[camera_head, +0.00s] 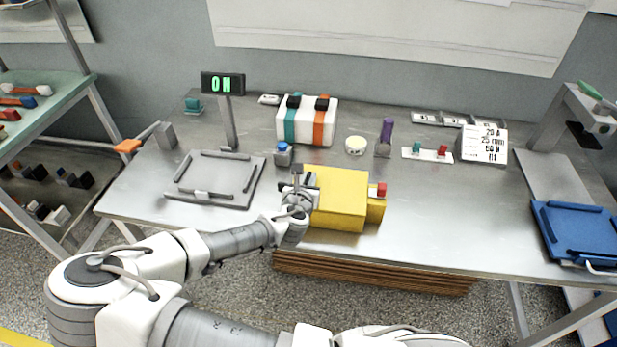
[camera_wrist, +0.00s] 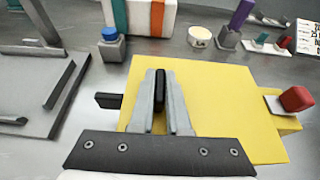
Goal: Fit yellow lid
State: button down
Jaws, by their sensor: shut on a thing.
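A yellow box-like body (camera_head: 341,200) stands near the front middle of the metal table; its flat top, which looks like the yellow lid (camera_wrist: 218,95), fills the middle of the wrist view. I cannot tell a seam between lid and body. My gripper (camera_head: 299,183) is at the left part of the yellow top, with its fingers closed on a narrow black grip (camera_wrist: 160,88). The lid's underside and the grip's foot are hidden. A red button (camera_head: 381,189) sits on a lower yellow step at the right side. A black tab (camera_wrist: 107,100) sticks out left.
A grey framed tray (camera_head: 240,200) lies to the left. Behind stand a blue-topped block (camera_head: 283,155), a striped white box (camera_head: 307,122), a round tin (camera_head: 356,146) and a purple-handled piece (camera_head: 385,135). A display (camera_head: 222,83) reads ON. The table's front edge is close.

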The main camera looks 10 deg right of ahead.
jog(key=c, duration=0.8)
grip_release()
jog(key=shift+r, duration=0.1)
